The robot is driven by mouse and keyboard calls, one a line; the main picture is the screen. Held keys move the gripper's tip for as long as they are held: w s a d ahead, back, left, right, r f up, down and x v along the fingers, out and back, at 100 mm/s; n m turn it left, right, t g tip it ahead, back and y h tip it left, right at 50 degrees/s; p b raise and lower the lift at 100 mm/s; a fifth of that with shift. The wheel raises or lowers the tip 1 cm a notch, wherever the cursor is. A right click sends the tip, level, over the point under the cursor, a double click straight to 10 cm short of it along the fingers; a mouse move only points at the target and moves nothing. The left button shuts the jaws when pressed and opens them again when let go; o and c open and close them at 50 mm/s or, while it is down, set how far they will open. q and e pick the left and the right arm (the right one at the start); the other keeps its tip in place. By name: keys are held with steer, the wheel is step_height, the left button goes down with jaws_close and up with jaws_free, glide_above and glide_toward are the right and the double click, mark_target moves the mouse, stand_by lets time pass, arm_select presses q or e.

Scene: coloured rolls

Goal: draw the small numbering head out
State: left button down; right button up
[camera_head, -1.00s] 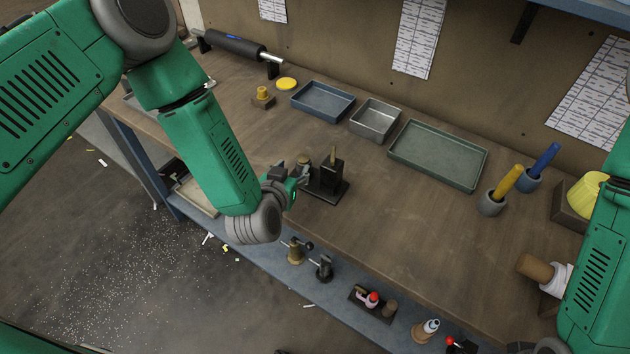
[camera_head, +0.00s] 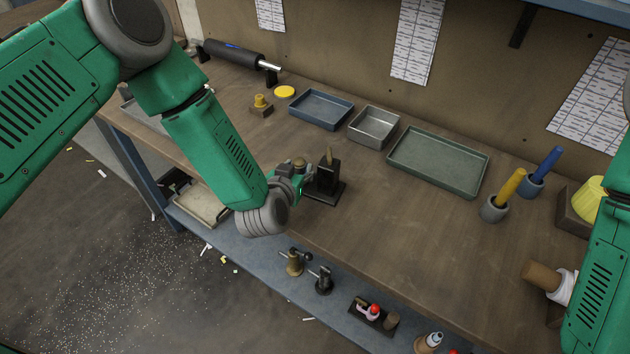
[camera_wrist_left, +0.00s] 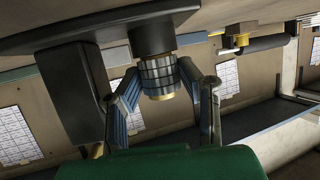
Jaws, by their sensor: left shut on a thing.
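The small numbering head (camera_wrist_left: 160,76), a banded metal cylinder with brass edges, is between the two fingers of my left gripper (camera_wrist_left: 158,88) in the left wrist view. My left gripper (camera_head: 303,176) is shut on it, beside the black stand (camera_head: 327,178) on the bench. In the head view only a small brass-coloured top (camera_head: 299,163) shows above the fingers. A dark round piece (camera_wrist_left: 152,38) adjoins the head in the wrist view; I cannot tell whether it belongs to the stand. My right gripper is out of view.
Blue (camera_head: 321,108), grey (camera_head: 374,126) and green (camera_head: 437,161) trays stand behind on the bench (camera_head: 400,230). Yellow (camera_head: 505,192) and blue (camera_head: 541,168) rolls stand in cups at right. Small tools (camera_head: 294,262) stand along the blue front ledge.

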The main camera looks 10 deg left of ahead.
mark_target(300, 165)
arm_select(q)
steer(key=shift+d, duration=0.8)
steer(key=shift+a+r, duration=0.1)
steer(key=shift+a, duration=0.65)
steer(key=shift+d+r, duration=0.15)
steer(key=shift+d, duration=0.4)
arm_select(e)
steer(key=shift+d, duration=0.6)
arm_select(q)
steer(key=shift+a, duration=0.2)
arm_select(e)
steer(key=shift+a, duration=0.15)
arm_select(q)
steer(key=shift+a, duration=0.1)
steer(key=shift+a+r+p, duration=0.1)
steer(key=shift+r+p, duration=0.2)
steer(key=shift+p, duration=0.2)
steer(key=shift+d+r+p, duration=0.3)
steer(key=shift+r+p, duration=0.35)
steer(key=shift+r, duration=0.2)
steer(key=shift+a+r+p, duration=0.15)
steer(key=shift+r+p, duration=0.5)
steer(key=shift+r, duration=0.2)
steer(key=shift+r+p, duration=0.3)
steer(key=shift+r, duration=0.1)
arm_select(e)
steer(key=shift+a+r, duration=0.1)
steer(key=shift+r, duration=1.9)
